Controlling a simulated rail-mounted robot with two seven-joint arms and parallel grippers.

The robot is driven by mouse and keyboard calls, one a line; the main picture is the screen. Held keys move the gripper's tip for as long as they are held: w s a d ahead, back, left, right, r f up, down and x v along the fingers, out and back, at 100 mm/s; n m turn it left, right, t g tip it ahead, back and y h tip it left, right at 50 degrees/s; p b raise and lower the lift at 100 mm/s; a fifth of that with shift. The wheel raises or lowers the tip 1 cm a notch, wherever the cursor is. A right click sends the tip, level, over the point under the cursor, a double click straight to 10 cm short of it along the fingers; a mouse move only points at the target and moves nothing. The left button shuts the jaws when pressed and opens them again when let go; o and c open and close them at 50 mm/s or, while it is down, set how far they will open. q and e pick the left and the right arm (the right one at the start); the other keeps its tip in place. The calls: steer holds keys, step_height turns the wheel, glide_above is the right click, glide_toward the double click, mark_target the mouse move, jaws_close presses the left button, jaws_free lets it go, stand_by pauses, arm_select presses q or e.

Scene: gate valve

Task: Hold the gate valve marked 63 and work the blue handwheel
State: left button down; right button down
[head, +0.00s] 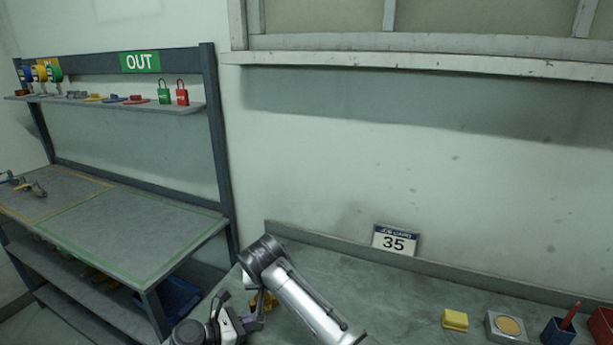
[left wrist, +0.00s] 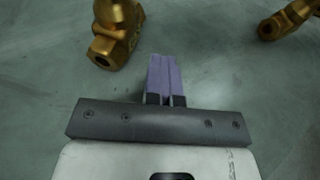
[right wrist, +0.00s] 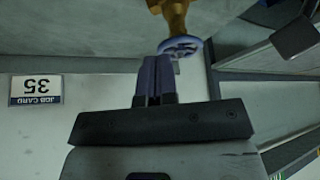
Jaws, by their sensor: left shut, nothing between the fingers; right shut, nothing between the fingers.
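A brass valve (right wrist: 173,14) with a blue handwheel (right wrist: 181,47) shows at the top of the right wrist view. My right gripper (right wrist: 155,60) is shut and empty, its tips just short of the wheel; I cannot tell whether they touch. In the head view my right gripper (head: 254,318) is low at the bench's left end, beside a bit of brass (head: 270,300). My left gripper (left wrist: 164,58) is shut and empty above the grey-green surface. A brass fitting (left wrist: 117,38) stands ahead left of it, and another (left wrist: 288,20) lies far right. No 63 marking is readable.
A job card (head: 394,240) reading 35 leans at the bench's back. A yellow block (head: 455,320), a square tray with a round pad (head: 507,327) and a blue cup (head: 558,332) stand at right. A rack marked OUT (head: 140,62) stands left with a mostly clear worktop.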

steer(key=shift+r, duration=1.05)
steer(key=w+d+r+y, duration=0.1)
steer(key=w+d+r, duration=0.1)
steer(key=w+d, duration=0.1)
step_height(320, 180, down, 8)
steer(key=a+n+g+y, duration=0.1)
steer(key=n, duration=0.5)
steer(key=shift+y, duration=0.4)
steer(key=shift+s+f, duration=0.1)
steer(key=shift+f, duration=0.1)
